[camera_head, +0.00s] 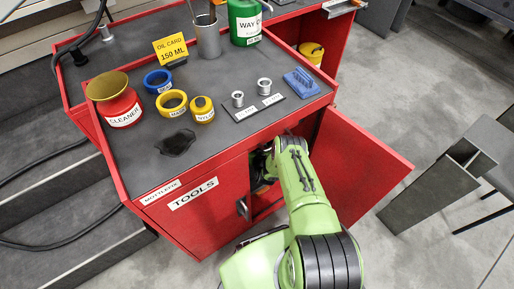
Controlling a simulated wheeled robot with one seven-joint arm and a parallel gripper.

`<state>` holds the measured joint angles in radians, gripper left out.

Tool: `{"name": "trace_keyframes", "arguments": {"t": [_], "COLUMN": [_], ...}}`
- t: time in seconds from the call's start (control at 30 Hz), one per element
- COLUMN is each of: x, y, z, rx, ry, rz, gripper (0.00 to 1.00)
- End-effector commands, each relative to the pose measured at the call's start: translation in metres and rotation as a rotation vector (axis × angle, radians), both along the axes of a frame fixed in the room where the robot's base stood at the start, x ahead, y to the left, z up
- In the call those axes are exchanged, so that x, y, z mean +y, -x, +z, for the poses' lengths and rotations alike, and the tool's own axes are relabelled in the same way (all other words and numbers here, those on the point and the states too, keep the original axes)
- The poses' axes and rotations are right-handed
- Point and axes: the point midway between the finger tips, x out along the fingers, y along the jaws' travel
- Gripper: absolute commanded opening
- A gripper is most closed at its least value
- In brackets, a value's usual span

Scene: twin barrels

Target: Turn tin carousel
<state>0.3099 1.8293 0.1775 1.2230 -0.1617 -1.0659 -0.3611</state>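The tin carousel is not clearly visible. The red tool cabinet (218,215) has its right door (360,165) swung open, and my green arm reaches into the opening. My gripper (262,161) is a dark shape at the opening, mostly hidden by the cabinet and my own wrist. Its fingers cannot be made out, nor whether it touches anything. A small orange-brown patch (262,188) shows inside the cabinet below it, too small to identify.
A grey metal stand (437,180) is on the floor at right.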

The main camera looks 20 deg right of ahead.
Motion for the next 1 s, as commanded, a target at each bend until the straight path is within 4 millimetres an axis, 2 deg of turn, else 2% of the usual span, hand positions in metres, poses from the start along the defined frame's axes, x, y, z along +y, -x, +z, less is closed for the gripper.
{"name": "trace_keyframes", "arguments": {"t": [0.17,0.4,0.6,0.73,1.0], "x": [0.006,0.019,0.027,0.028,0.029], "y": [0.025,0.088,0.129,0.141,0.142], "z": [0.015,0.042,0.058,0.061,0.060], "rx": [0.006,0.007,0.004,0.001,0.000], "ry": [0.000,-0.001,-0.001,-0.001,0.000], "rz": [0.003,0.004,0.002,0.001,0.000], "gripper": [0.59,0.59,0.59,0.59,0.59]}}
